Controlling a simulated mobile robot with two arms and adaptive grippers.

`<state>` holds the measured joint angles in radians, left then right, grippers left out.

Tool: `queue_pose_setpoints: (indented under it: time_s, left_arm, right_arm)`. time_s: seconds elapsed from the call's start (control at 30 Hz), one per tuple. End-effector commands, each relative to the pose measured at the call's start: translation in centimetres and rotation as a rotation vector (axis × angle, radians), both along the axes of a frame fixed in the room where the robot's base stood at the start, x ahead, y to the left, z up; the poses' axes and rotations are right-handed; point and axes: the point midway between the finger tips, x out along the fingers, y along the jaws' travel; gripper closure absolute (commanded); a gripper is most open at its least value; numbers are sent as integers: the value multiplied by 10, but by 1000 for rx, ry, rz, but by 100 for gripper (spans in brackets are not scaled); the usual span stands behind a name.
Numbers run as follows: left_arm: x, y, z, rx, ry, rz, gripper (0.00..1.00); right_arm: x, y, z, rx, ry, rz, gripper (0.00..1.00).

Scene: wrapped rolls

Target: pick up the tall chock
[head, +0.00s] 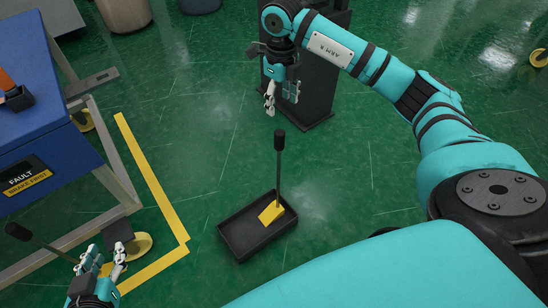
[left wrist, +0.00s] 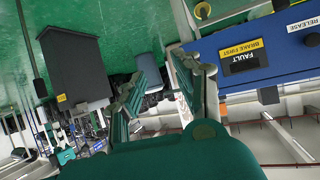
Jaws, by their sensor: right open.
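The tall chock (head: 271,213) is a yellow wedge with a long upright dark handle ending in a black knob. It sits in a shallow black tray (head: 241,255) on the green floor. My right gripper (head: 282,104) is open and empty, above and beyond the tray, apart from the knob. My left gripper (head: 105,254) is at the lower left, left of the tray and close to the blue cart. The left wrist view shows its two fingers (left wrist: 164,62) parted with nothing between them. A dark rod with a knob (left wrist: 40,88) hangs at the left there; I cannot tell whether it is the chock's handle.
The blue cart (head: 60,125) stands at the left, with a grey frame and yellow casters. A knobbed lever (head: 18,231) sticks out near my left gripper. A dark cabinet (head: 305,95) stands behind my right gripper. Yellow floor tape (head: 150,175) runs between cart and tray.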

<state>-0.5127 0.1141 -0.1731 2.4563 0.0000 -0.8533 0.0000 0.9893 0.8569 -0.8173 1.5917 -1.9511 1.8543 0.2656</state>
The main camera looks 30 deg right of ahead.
Motion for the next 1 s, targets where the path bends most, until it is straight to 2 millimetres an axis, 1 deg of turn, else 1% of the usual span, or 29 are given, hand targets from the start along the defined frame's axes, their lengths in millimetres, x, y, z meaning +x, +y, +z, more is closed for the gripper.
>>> queue_pose_setpoints:
  time_s: [0.03, 0.2, 0.4, 0.53, 0.67, 0.77, 0.87, 1.0]
  left_arm:
    - [6, -3, 6, -14, -55, -4, 67]
    - [23, -12, 38, -60, -250, -17, 67]
    - [31, -20, 77, -114, -464, -30, 67]
    - [32, -23, 93, -136, -547, -35, 67]
    - [32, -23, 100, -144, -583, -37, 67]
    - [31, -24, 109, -158, -636, -40, 67]
    - [28, -26, 125, -185, -735, -45, 67]
    - [19, -28, 152, -228, -893, -53, 67]
  right_arm:
    - [0, 0, -13, 1, 2, 0, 43]
    - [-1, 1, -43, 2, 3, 1, 43]
    - [-1, 1, -73, 4, 1, 2, 43]
    - [0, 2, -84, 4, -1, 3, 43]
    - [-1, 2, -88, 4, -1, 3, 43]
    - [-1, 2, -95, 4, 0, 3, 43]
    - [-3, 3, -106, 4, 0, 3, 43]
    - [-5, 4, -122, 5, -1, 2, 43]
